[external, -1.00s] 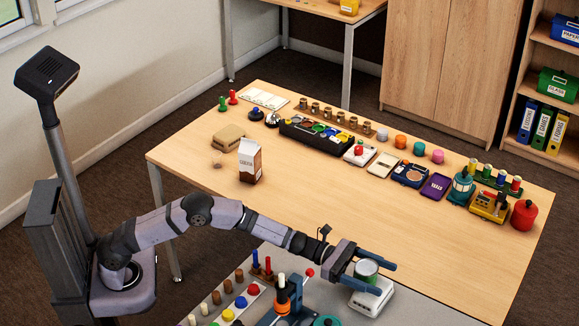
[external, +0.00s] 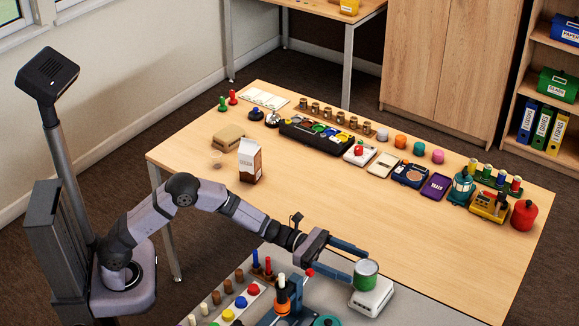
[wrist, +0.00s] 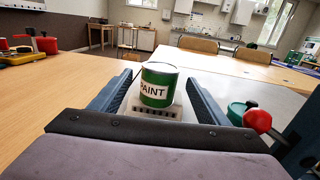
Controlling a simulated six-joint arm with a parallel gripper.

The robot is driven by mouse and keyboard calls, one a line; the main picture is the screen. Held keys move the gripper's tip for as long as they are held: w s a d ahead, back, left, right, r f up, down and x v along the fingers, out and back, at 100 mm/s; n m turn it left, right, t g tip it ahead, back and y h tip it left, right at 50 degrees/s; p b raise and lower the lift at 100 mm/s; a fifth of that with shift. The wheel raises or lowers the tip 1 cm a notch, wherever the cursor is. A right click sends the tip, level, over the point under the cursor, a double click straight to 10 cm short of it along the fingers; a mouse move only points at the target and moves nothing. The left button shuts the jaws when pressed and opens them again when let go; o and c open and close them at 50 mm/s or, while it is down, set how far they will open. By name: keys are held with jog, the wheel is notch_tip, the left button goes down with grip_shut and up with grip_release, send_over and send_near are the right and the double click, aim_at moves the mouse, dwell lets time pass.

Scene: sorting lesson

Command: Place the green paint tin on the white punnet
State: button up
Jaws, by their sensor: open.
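The green paint tin (external: 366,274) stands upright on the white punnet (external: 373,297) at the front right in the external view. In the wrist view the tin (wrist: 158,85), with its PAINT label, shows ahead, and part of the white punnet (wrist: 140,118) shows below it. My gripper (external: 361,264) is open. Its fingers point toward the tin, which sits at or just beyond their tips in the external view. I cannot tell whether a fingertip still touches the tin.
A red-knobbed lever (wrist: 258,120) and a teal round thing (wrist: 238,112) lie close to the right of my gripper. Coloured pegs and discs (external: 240,302) stand left of it. A carton (external: 250,160) stands further back. The table's middle is clear.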

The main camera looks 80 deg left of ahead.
jog(key=shift+v, duration=1.65)
